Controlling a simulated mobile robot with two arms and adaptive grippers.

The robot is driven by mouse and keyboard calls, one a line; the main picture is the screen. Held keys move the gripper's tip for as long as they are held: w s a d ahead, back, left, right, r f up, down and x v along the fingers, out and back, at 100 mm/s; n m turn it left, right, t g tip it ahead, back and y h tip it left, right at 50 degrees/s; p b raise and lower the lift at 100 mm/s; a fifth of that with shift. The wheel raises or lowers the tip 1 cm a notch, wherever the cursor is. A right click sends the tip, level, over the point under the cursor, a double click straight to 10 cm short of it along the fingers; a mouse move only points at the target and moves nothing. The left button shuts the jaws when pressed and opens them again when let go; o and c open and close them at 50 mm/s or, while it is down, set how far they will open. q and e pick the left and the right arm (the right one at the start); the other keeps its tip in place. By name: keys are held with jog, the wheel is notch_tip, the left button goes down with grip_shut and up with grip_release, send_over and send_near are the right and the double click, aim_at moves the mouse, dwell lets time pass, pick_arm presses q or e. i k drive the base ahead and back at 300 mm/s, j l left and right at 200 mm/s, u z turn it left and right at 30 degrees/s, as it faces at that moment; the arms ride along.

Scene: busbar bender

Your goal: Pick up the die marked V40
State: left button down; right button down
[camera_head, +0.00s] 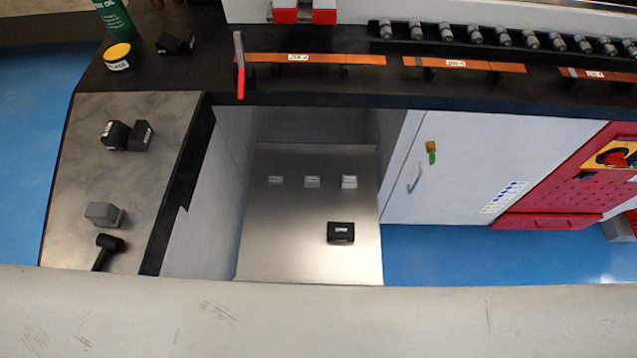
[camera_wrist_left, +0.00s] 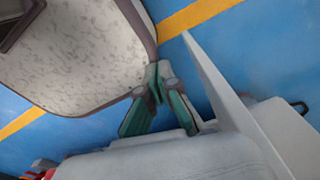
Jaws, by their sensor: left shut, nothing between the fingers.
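In the head view a black block with a small white label (camera_head: 340,232) sits on a steel plate (camera_head: 290,240), at its right front. Two more black labelled blocks, one (camera_head: 113,136) and another (camera_head: 142,136) beside it, stand on the grey worktop at left. The labels are too small to read, so I cannot tell which is V40. My left gripper (camera_wrist_left: 158,88) shows in the left wrist view with teal finger pads, shut and empty, with no die near it. Neither gripper shows in the head view.
A grey block (camera_head: 104,214) and a black mallet (camera_head: 108,244) lie on the left worktop. Three small light labels cross the plate's back. A red-handled lever (camera_head: 239,75) and copper bars (camera_head: 310,59) are behind. A white cabinet (camera_head: 490,150) stands right of the plate.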

aim_at(117, 137)
jog(key=k, duration=1.05)
